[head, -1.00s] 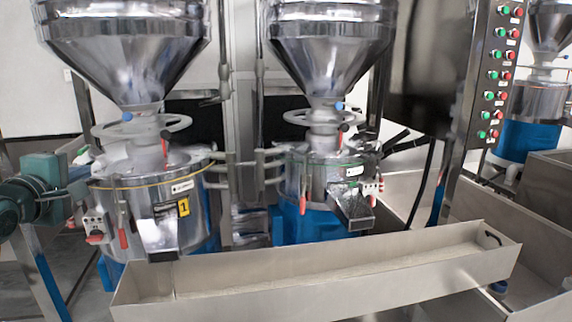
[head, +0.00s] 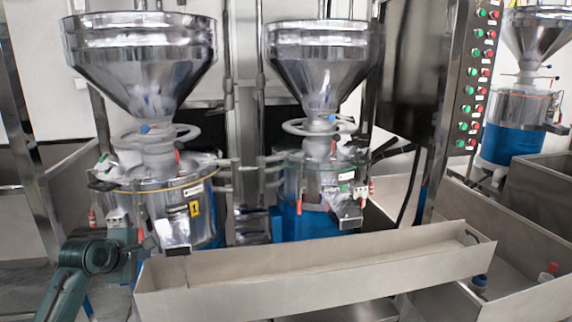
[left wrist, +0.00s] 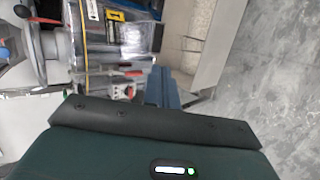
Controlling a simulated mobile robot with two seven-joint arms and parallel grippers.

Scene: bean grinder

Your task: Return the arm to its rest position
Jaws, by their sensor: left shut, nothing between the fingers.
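My left arm (head: 95,258), dark green, comes in at the lower left of the head view. It is in front of the left grinder (head: 178,205), which carries a yellow tag marked 1. My left gripper shows in the left wrist view as blue-grey fingers (left wrist: 163,88), closed together with nothing held. The left grinder's metal body and spout (left wrist: 130,35) appear beyond it there. Whether the gripper touches the grinder cannot be told. My right gripper is in neither view.
A second grinder (head: 322,190) stands right of the first. A long metal trough (head: 320,275) runs in front of both. A control panel (head: 474,75) and metal bins (head: 525,250) stand at the right. Grey floor (left wrist: 270,70) shows clear in the left wrist view.

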